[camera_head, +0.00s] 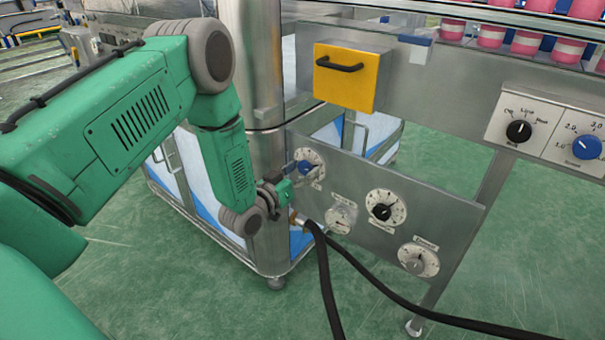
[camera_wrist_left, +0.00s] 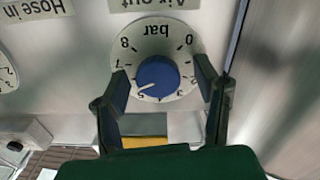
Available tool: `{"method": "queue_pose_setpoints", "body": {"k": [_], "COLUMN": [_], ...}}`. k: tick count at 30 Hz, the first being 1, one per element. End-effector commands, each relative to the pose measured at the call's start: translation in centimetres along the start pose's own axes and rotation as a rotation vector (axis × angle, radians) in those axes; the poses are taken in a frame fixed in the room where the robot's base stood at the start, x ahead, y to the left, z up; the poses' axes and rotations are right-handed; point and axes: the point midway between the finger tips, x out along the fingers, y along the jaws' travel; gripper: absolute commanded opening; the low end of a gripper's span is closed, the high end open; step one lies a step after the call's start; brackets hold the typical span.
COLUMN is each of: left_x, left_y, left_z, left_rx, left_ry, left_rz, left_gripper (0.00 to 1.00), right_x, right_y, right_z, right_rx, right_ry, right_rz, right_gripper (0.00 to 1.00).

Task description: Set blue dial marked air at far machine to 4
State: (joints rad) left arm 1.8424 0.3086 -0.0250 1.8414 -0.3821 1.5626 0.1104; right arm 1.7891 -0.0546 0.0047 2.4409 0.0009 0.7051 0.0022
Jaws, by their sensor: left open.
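The blue dial (camera_head: 306,167) sits on a round white scale at the upper left of the lower grey panel. In the left wrist view, the blue dial (camera_wrist_left: 158,76) appears upside down, with "bar" and "Air out" above it. Its white pointer mark is at lower left, seemingly between 5 and 6; the numerals there are partly hard to read. My left gripper (camera_head: 284,190) is close in front of the dial. In the wrist view its open fingers stand on either side of the knob, with visible gaps. My right gripper is not in view.
A steel column (camera_head: 270,230) stands beside the gripper. Another blue dial (camera_head: 586,147) is on a separate right-hand panel.

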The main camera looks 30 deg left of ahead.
Motion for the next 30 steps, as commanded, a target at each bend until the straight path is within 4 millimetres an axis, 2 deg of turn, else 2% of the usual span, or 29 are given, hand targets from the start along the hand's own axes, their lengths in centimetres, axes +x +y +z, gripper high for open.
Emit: {"method": "queue_pose_setpoints", "body": {"k": [8,11,12,13,23,30], "left_x": [0.19,0.18,0.18,0.18,0.13,0.1], "left_y": [0.06,0.05,0.04,0.04,-0.08,-0.15], "left_z": [-0.08,-0.07,-0.06,-0.06,-0.08,-0.15], "left_rx": [0.0,0.0,0.0,0.0,-0.027,-0.148], "left_ry": [0.001,0.001,0.001,0.001,0.001,0.001], "left_rz": [0.0,0.0,0.0,0.0,-0.002,-0.004], "left_gripper": [0.56,0.24,0.1,0.06,0.07,0.07], "right_x": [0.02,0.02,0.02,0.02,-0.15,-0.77], "right_y": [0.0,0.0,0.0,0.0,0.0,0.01], "right_z": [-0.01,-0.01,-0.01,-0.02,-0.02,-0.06], "right_rx": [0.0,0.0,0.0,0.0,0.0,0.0], "right_ry": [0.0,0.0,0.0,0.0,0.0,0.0], "right_rz": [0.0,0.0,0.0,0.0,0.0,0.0], "right_gripper": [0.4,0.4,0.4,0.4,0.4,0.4]}}
